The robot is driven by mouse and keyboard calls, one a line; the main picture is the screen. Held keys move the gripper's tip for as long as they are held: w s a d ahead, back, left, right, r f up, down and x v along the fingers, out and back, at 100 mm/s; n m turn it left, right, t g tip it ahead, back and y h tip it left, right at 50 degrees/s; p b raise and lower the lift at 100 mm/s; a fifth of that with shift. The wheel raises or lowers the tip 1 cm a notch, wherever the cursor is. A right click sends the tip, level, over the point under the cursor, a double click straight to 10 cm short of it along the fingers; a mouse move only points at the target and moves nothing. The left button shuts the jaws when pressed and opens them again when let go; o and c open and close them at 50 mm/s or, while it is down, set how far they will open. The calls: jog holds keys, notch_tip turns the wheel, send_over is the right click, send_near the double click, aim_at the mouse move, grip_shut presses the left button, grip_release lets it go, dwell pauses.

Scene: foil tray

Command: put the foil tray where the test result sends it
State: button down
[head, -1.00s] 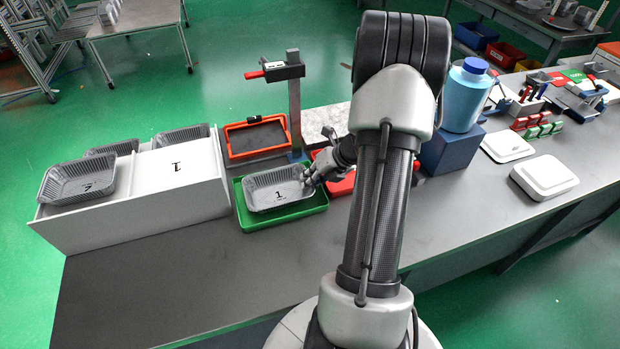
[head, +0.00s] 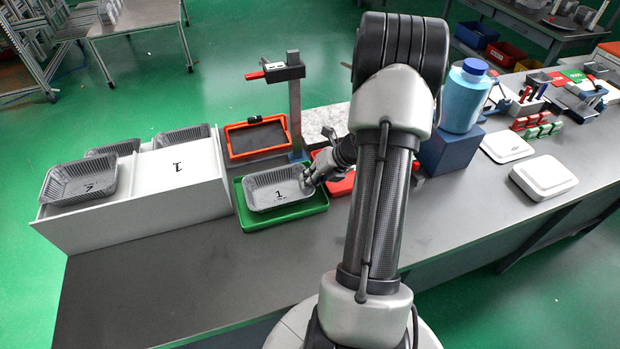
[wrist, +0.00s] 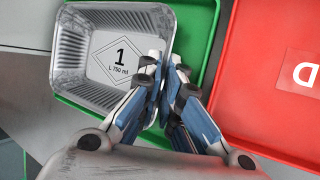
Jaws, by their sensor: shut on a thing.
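The foil tray (head: 272,188), silver with a "1" on its floor, sits over the green tray (head: 288,217) on the bench. In the wrist view the foil tray (wrist: 95,60) shows "1" and "L 750 ml". My gripper (head: 308,179) is shut on the foil tray's right wall; in the wrist view its fingers (wrist: 157,75) close on that rim. I cannot tell whether the foil tray touches the green tray's floor. A red tray (wrist: 270,75) with a white letter label lies to the right of the green one, partly hidden by my arm in the head view.
An orange-rimmed tray (head: 257,138) and a post with a red-handled device (head: 283,72) stand behind. A blue bottle (head: 464,98) stands right of my arm.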

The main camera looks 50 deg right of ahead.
jog(key=c, duration=1.7)
grip_release()
jog(key=v, duration=1.2)
jog(key=shift+a, duration=0.1)
